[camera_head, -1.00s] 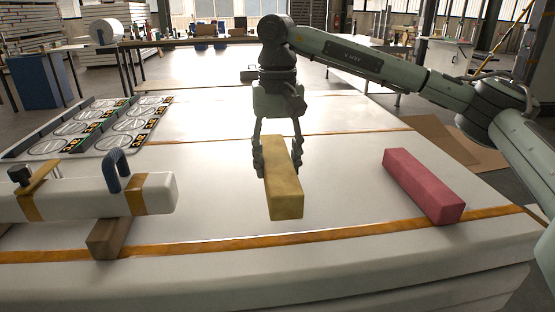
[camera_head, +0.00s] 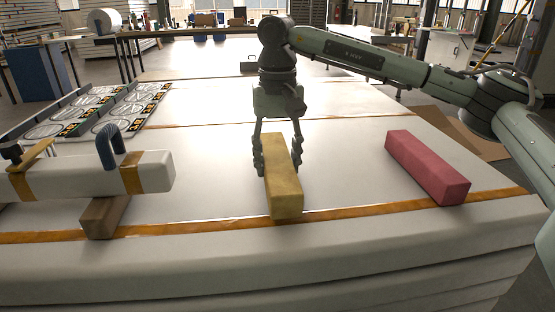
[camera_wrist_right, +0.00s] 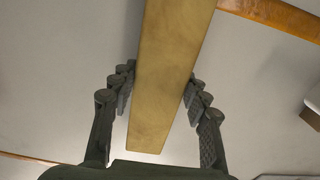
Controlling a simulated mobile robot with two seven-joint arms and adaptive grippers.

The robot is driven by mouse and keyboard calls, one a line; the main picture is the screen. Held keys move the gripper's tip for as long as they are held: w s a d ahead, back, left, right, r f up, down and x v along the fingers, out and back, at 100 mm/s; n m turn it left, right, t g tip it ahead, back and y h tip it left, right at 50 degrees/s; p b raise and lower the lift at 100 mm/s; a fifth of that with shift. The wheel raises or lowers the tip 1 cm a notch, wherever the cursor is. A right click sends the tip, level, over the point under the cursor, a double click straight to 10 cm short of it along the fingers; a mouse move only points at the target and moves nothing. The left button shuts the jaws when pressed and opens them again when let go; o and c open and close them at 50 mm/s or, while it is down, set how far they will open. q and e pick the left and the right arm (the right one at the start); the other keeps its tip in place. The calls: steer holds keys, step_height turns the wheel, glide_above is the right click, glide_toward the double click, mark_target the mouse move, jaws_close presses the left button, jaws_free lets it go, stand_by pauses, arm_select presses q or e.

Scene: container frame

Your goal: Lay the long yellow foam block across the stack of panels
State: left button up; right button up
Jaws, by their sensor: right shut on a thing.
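The long yellow foam block (camera_head: 284,184) points toward the front edge of the white stack of panels (camera_head: 340,255). Its near end overlaps the front orange strap in the head view. My right gripper (camera_head: 277,160) is shut on the block near its far part, with a finger on each long side. In the right wrist view the yellow block (camera_wrist_right: 170,75) runs between the fingers of the right gripper (camera_wrist_right: 160,95). I cannot tell whether its underside touches the top panel. My left gripper is not in view.
A red foam block (camera_head: 428,167) lies to the right on the panels. At left, a white strapped beam (camera_head: 80,178) with a blue handle rests on a wooden block (camera_head: 104,215). Patterned trays (camera_head: 95,110) lie behind it. The panel top between is clear.

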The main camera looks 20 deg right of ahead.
mark_target(278, 158)
steer(key=shift+f+b, duration=0.45)
steer(key=shift+f, duration=0.15)
steer(key=o, duration=1)
steer(key=shift+r, duration=0.1)
step_height(278, 158, up, 12)
steer(key=shift+f, duration=0.1)
